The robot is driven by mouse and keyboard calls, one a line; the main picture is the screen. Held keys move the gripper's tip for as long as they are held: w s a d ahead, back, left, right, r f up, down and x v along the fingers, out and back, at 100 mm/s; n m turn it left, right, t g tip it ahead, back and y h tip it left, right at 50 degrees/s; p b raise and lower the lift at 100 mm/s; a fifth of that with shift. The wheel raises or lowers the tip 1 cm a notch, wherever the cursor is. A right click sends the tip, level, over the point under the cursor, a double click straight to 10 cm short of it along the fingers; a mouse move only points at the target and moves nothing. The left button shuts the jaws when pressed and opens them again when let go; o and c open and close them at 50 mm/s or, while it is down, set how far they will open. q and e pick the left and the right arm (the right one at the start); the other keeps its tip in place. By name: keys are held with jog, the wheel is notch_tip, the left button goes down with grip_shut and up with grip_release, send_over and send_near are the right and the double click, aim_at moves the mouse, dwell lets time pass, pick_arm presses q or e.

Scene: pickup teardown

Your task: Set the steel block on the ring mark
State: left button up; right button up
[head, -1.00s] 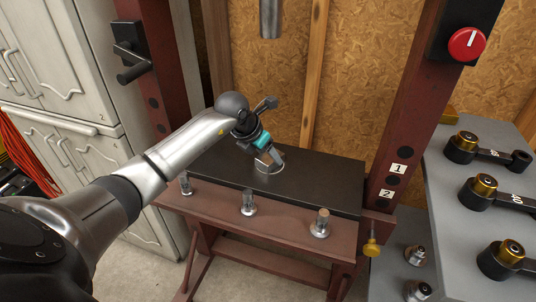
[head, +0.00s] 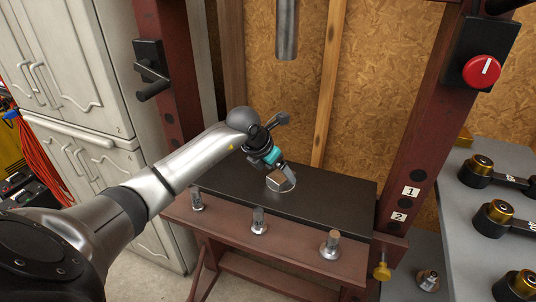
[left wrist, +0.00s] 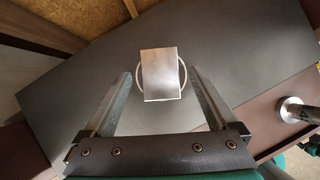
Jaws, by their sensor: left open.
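The steel block (head: 274,181) sits on the dark press table inside the white ring mark (head: 294,187). In the left wrist view the block (left wrist: 160,73) covers most of the ring mark (left wrist: 184,73), whose curved edges show on both sides of it. My left gripper (head: 279,173) is at the block, above the table. In the left wrist view its two fingers stand apart on either side of the block, with a gap on each side. It holds nothing. My right gripper is not in view.
The dark table top (head: 335,198) is otherwise clear. Several steel pins, one of them here (head: 330,245), stand along the red front beam. A steel ram (head: 286,30) hangs above the table. A red post (head: 420,140) and a grey bench with brass-topped parts are at right.

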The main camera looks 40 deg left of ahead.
pick_arm(q)
jog(key=d+p+v, duration=0.1)
jog(key=p+v, duration=0.1)
jog(key=v, duration=0.8)
jog(key=shift+s+a+r, duration=0.15)
jog(key=shift+a+r, duration=0.2)
jog(key=shift+a, duration=0.2)
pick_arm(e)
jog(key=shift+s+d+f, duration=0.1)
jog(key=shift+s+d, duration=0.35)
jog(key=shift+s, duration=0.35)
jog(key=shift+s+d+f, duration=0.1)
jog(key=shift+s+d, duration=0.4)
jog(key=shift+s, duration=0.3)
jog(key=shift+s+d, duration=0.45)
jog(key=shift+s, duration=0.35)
